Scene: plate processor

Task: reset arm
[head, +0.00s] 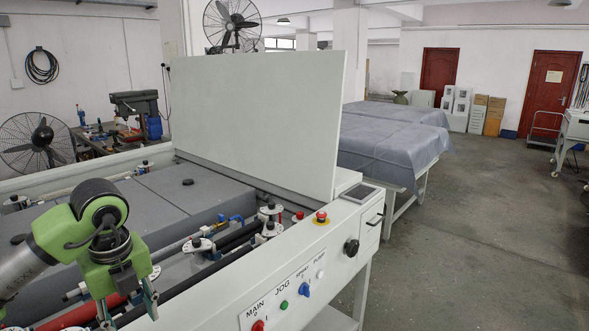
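My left arm comes in from the left, with a green wrist. My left gripper (128,308) points down at the lower left, over the near side of the plate processor (345,226). Its two fingers are spread apart, with nothing seen between them, and their tips are close to the lower picture edge. A red roller or cylinder (75,314) shows beside and behind the fingers; I cannot tell whether they touch it. My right arm and gripper are not in view.
The processor's raised white lid (255,120) stands upright. Its front panel has knobs and a red emergency stop button (321,217). Rollers and clamps line the grey bed (170,200). Covered tables (390,140) stand behind. The floor (490,220) at right is clear.

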